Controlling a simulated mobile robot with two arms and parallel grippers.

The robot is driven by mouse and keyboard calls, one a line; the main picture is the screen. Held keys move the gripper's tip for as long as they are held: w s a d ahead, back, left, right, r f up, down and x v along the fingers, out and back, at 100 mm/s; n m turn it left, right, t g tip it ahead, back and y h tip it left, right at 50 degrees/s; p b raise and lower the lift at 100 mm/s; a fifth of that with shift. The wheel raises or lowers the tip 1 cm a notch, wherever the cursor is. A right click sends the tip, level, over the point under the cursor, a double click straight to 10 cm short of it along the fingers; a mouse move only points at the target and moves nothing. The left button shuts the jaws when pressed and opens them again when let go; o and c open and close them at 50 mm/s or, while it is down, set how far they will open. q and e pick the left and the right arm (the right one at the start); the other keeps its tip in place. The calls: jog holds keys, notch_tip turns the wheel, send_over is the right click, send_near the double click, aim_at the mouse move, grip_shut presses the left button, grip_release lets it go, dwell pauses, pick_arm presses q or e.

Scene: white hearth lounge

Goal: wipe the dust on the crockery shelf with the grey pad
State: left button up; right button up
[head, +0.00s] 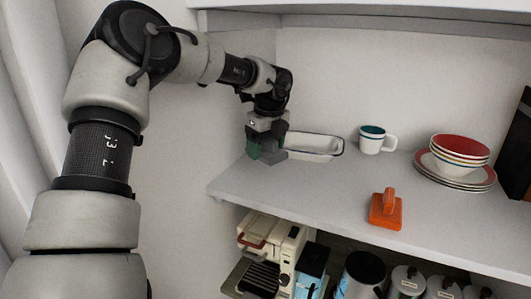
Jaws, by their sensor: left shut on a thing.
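My left arm reaches in from the left, and its gripper (266,146) points down at the left end of the pale crockery shelf (330,183). It is shut on a small dark grey block, which looks like the grey pad (274,155). A dark green part shows beside it on the left. The pad is low over the shelf's left end; I cannot tell whether it touches the surface. The fingertips are partly hidden by the pad and gripper body. I cannot make out dust on the shelf. My right gripper is not in view.
A white dish (315,146) stands behind the gripper. A white and green mug (373,141), stacked red-rimmed bowls and plates (457,163) and a dark panel (517,150) stand farther right. An orange handled block (386,210) sits near the front edge. An appliance (272,250) and canisters stand below.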

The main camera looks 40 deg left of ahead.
pick_arm(q)
jog(key=shift+r, duration=0.2)
jog(key=shift+r+p, duration=0.6)
jog(key=shift+r, duration=0.9)
